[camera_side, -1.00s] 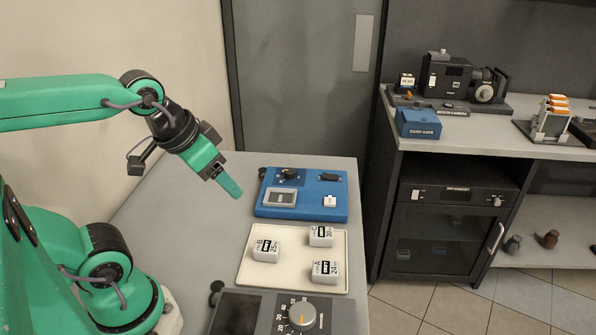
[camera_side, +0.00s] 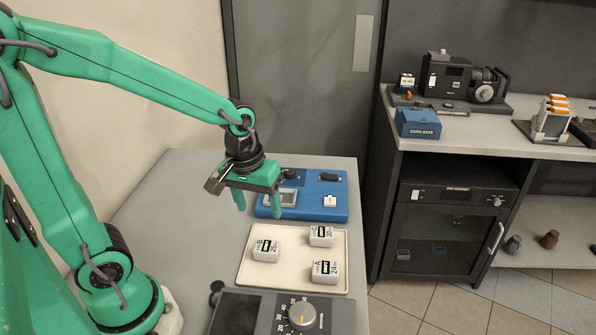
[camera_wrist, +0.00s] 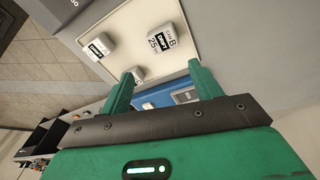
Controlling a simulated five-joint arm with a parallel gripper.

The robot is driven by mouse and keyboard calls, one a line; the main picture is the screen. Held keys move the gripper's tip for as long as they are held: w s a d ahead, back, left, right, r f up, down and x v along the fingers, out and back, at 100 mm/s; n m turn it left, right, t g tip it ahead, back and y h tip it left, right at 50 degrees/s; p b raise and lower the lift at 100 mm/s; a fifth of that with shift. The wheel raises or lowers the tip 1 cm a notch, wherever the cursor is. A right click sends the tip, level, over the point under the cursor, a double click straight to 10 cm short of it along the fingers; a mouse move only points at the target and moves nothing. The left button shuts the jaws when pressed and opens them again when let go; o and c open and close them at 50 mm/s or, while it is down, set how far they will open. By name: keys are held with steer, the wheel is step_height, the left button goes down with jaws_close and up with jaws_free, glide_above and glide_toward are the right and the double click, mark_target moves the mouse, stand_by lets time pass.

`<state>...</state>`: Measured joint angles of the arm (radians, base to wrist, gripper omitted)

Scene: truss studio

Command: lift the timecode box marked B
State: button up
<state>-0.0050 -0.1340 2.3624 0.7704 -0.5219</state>
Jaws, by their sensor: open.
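The timecode box marked B (camera_side: 266,250) is white with a dark display and sits upright on the left part of a cream tray (camera_side: 277,279). Similar boxes marked C (camera_side: 321,237) and A (camera_side: 324,272) stand on the same tray, apart from it. My gripper (camera_side: 253,209) is open and empty, fingers pointing down, above and behind box B as seen from the side. In the wrist view, box B (camera_wrist: 163,41) shows beyond the gap between my fingertips (camera_wrist: 160,71), untouched. Box A (camera_wrist: 97,47) is to its left; box C (camera_wrist: 138,74) shows partly near the left finger.
A blue panel (camera_side: 335,190) with a screen and switches lies behind the tray, partly behind my gripper. A dark dial console (camera_side: 300,314) is in front of the tray. A bench with a camera (camera_side: 446,77) stands to the right, apart from this table.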

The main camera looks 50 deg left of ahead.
mark_target(266, 246)
steer(key=f+n, duration=0.1)
steer(key=f, duration=0.1)
steer(key=w+f+g, duration=0.1)
steer(key=f, duration=0.1)
steer(key=f+n, duration=0.1)
steer(key=f, duration=0.1)
steer(key=shift+w+n+g, duration=0.3)
steer(key=shift+f, duration=0.15)
steer(key=shift+a+f, duration=0.1)
steer(key=shift+f, duration=1.1)
steer(key=shift+f, duration=0.15)
steer(key=shift+a+f, duration=0.1)
steer(key=shift+f, duration=2.35)
steer(key=c, duration=0.8)
steer(key=shift+o, duration=0.2)
